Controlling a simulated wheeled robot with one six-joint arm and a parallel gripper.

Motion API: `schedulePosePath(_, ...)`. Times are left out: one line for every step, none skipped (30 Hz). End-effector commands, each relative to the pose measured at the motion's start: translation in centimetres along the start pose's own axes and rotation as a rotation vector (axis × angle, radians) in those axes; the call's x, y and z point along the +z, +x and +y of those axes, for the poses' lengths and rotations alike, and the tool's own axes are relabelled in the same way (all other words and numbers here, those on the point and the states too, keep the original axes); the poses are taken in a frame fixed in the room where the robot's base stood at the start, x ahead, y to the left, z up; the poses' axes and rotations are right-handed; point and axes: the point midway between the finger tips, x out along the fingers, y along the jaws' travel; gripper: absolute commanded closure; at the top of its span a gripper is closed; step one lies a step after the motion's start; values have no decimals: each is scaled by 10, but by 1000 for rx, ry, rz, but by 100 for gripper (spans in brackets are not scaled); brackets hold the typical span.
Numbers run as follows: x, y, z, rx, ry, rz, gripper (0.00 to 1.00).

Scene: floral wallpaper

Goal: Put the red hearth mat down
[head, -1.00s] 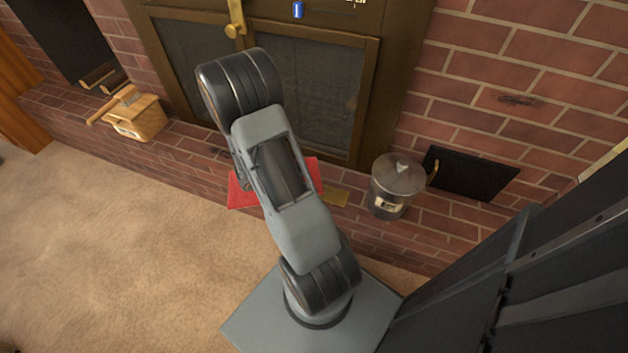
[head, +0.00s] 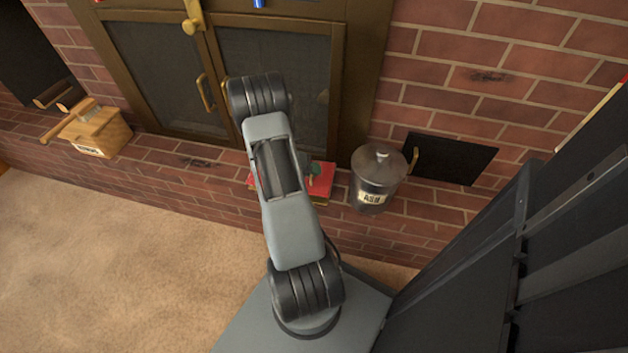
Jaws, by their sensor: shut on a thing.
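The red hearth mat (head: 323,184) shows on both sides of my forearm, over the brick hearth ledge in front of the stove doors. My arm hides its middle. My gripper (head: 311,170) is mostly hidden behind my arm; only a small grey-green part shows at the mat. It is shut on the mat. I cannot tell whether the mat touches the bricks or hangs just above them. A thin yellow edge shows under its front right side.
A lidded metal ash bucket (head: 377,180) stands close to the right of the mat. A wooden box (head: 97,133) sits far left on the brick ledge (head: 190,165). Stove doors (head: 265,85) rise behind. The ledge between box and mat is clear.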

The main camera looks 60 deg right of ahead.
Motion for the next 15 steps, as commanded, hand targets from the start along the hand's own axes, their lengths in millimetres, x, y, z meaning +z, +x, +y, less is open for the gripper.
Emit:
schedulePosePath(2,6,5,0,2,0,100)
schedulePosePath(3,7,6,0,2,0,100)
schedulePosePath(5,9,8,0,2,-1,100)
schedulePosePath(6,10,9,0,2,-1,100)
schedulePosePath(6,10,9,0,2,-1,100)
schedulePosePath(7,11,10,0,2,-1,100)
schedulePosePath(7,11,10,0,2,0,100)
schedulePosePath(7,12,10,0,2,0,100)
schedulePosePath(8,13,12,0,2,0,100)
schedulePosePath(9,15,13,0,2,0,100)
schedulePosePath(9,17,15,0,2,0,100)
schedulePosePath(11,20,18,0,2,0,100)
schedulePosePath(12,23,20,0,2,0,100)
schedulePosePath(10,26,25,0,0,1,100)
schedulePosePath(8,30,30,0,-1,1,100)
